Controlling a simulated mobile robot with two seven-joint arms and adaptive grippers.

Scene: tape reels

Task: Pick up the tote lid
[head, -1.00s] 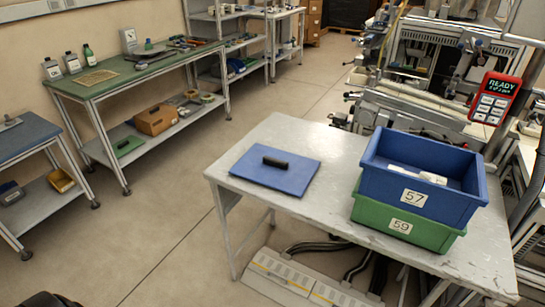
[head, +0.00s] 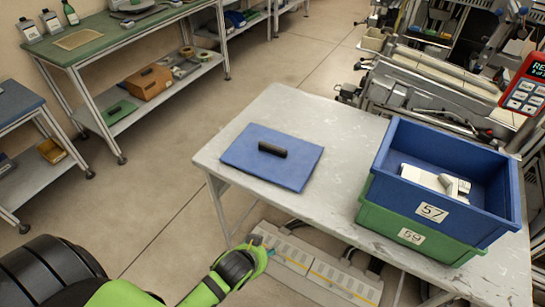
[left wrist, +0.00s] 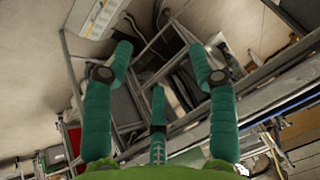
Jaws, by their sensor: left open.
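The tote lid (head: 260,168) is a flat blue panel with a dark bar handle (head: 272,149) on top. It lies flat on the left part of the grey table (head: 330,128) in the head view. My left gripper (head: 262,245) is at the bottom centre of the head view, in front of the table's near left edge and apart from the lid. In the left wrist view its teal fingers (left wrist: 160,58) are spread open with nothing between them. The lid cannot be made out in that view. My right gripper is not in view.
A blue tote marked 57 (head: 433,210) with white items inside stands on a green tote marked 59 (head: 413,237) to the lid's right. Bare table lies between. A grey and yellow floor unit (head: 320,270) sits below the table. Machinery stands behind.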

